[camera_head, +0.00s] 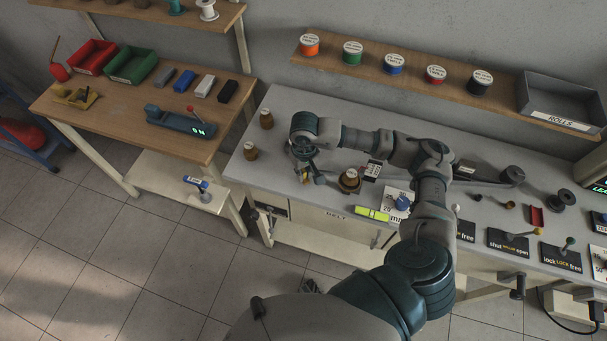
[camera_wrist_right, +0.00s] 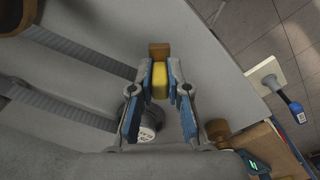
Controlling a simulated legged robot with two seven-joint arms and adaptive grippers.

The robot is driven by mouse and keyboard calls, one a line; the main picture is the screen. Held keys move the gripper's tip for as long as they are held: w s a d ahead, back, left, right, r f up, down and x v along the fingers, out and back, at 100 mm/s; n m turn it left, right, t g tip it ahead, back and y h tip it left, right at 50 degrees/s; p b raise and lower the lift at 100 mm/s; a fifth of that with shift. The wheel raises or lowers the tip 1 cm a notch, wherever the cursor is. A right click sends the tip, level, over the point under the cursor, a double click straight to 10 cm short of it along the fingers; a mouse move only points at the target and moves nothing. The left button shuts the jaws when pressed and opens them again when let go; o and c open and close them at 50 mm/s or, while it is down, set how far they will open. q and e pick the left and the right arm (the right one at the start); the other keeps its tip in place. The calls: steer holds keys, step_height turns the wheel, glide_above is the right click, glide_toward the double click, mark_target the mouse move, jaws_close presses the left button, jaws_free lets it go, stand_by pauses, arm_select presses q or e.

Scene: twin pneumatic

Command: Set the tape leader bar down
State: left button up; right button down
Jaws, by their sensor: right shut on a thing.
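My right gripper (camera_head: 307,174) is over the front left part of the grey bench (camera_head: 277,106). In the right wrist view its two fingers (camera_wrist_right: 159,88) are closed on the yellow part of a small block, which I take to be the tape leader bar (camera_wrist_right: 159,74). A brown part (camera_wrist_right: 159,49) shows just beyond the yellow. In the head view only a small yellow-brown bit of the bar (camera_head: 305,176) shows beside the fingers. I cannot tell whether it touches the bench. My left gripper is not in view.
A yellow-green level (camera_head: 372,214) and a blue knob (camera_head: 402,202) are farther right. In the wrist view, grey ribbed bands (camera_wrist_right: 75,50) cross the bench, and a white-topped cylinder (camera_wrist_right: 151,122) sits between the fingers' bases.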

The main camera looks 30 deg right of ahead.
mark_target(305, 170)
steer(key=shift+s+d+f, duration=0.1)
steer(key=shift+d+f, duration=0.15)
steer(key=shift+f, duration=0.55)
steer(key=shift+d+f, duration=0.2)
steer(key=shift+f, duration=0.05)
steer(key=c, duration=1.1)
jaws_free()
steer(key=shift+a, duration=0.25)
steer(key=shift+c, duration=0.2)
steer(key=shift+a+r, duration=0.15)
steer(key=shift+a, duration=0.2)
steer(key=r, duration=1.1)
steer(key=shift+d, duration=0.3)
steer(key=shift+a+r, duration=0.2)
steer(key=shift+r, duration=0.35)
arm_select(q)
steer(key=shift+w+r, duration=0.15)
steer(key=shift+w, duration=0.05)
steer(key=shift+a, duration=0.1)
arm_select(e)
steer(key=shift+d, duration=0.1)
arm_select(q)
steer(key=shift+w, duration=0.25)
arm_select(e)
steer(key=shift+d+f, duration=0.1)
steer(key=shift+d, duration=0.15)
